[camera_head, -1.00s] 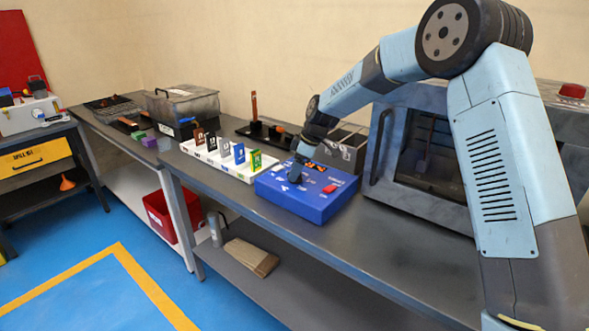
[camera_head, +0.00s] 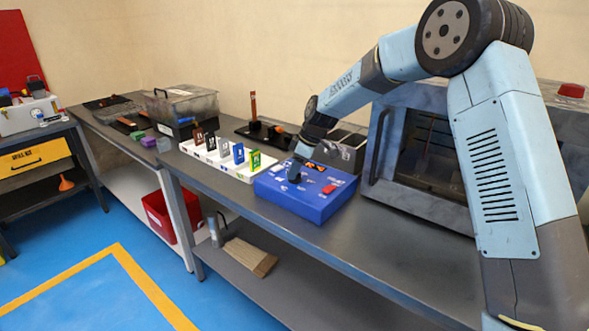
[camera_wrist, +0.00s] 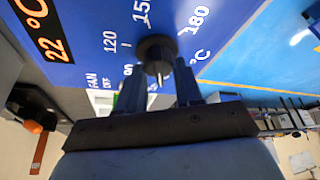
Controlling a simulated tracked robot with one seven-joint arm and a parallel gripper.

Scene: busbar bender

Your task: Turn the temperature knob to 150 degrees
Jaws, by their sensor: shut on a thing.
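The blue control box (camera_head: 318,207) sits on the workbench with a red switch (camera_head: 329,189) on its top. In the wrist view, its panel (camera_wrist: 85,15) shows an orange display (camera_wrist: 45,35) reading 22 °C. The black round temperature knob (camera_wrist: 156,50) has printed marks around it; 90, 120, 150 and 180 are legible. A small pale line shows on the knob's near side, between my fingers; its exact setting I cannot tell. My gripper (camera_wrist: 160,72) is shut on the knob, one finger on each side. In the head view, my gripper (camera_head: 296,172) hides the knob.
A white rack (camera_head: 215,160) with several coloured cards stands left of the box. An oven-like machine (camera_head: 420,160) stands close on the right. The bench front right of the box is clear.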

